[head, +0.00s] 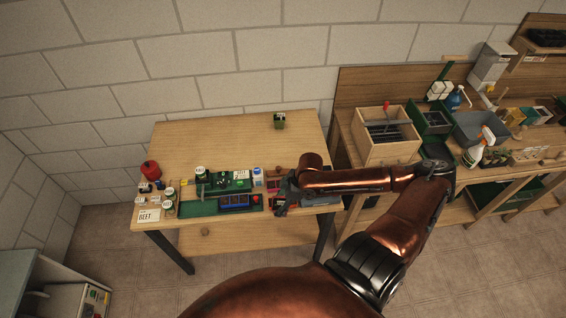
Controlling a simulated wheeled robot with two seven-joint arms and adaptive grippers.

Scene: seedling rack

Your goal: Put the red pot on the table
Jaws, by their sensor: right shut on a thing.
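The wooden table (190,135) stands against the wall at the left centre. My right gripper (281,208) is over the table's front right part, reached by my copper arm coming from the right. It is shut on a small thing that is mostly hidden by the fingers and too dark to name. Small red items (272,184) show just left of the gripper; I cannot tell whether one is the red pot. A red rounded object (150,171) sits at the table's left end. My left gripper is not in view.
Green trays (198,208) and small bottles crowd the front. The back half is mostly clear. At right, a workbench holds a wooden crate (392,152), a grey bin (479,129) and spray bottles.

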